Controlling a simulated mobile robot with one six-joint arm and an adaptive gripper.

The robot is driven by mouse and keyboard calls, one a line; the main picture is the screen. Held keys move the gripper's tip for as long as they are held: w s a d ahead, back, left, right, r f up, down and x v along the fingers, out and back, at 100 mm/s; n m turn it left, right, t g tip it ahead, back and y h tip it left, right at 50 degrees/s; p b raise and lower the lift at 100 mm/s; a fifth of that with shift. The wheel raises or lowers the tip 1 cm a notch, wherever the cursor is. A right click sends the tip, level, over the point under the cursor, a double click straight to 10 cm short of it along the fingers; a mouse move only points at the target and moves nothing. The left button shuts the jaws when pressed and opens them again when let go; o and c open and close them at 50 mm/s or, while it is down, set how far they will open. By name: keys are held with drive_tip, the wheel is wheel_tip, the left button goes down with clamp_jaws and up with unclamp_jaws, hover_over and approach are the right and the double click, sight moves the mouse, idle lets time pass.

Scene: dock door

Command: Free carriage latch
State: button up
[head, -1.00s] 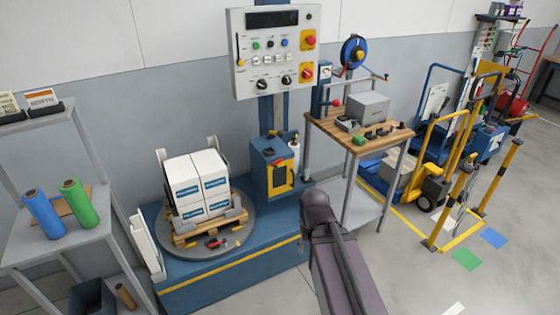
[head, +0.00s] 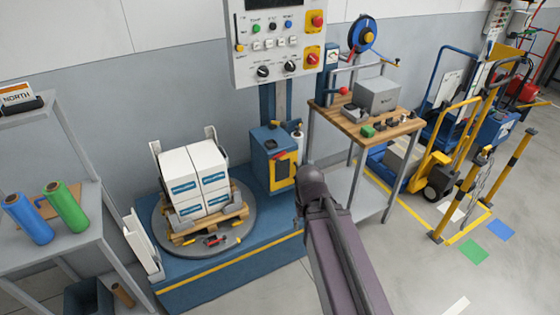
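The carriage (head: 266,158) is a blue box with a yellow frame on the blue mast (head: 283,102), low above the machine's base. A small red part (head: 281,156) shows on its front; I cannot tell whether this is the latch or how it is set. A white film roll (head: 297,142) stands at its right side. My dark arm rises from the bottom edge, and its rounded joint appears just right of the carriage, overlapping its edge in the picture. My gripper's fingers do not show.
White cartons (head: 196,180) stand on a wooden pallet on the round turntable (head: 165,238), with small tools at its front. A control panel (head: 275,45) hangs above. A workbench (head: 350,122) stands right, a grey shelf (head: 60,250) left. Open floor lies at front right.

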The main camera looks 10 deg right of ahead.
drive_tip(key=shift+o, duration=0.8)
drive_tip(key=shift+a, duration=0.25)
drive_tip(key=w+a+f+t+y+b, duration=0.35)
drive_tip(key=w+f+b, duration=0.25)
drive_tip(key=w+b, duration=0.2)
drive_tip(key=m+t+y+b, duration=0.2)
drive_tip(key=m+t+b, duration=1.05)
drive_tip(key=b, duration=1.05)
approach(279, 162)
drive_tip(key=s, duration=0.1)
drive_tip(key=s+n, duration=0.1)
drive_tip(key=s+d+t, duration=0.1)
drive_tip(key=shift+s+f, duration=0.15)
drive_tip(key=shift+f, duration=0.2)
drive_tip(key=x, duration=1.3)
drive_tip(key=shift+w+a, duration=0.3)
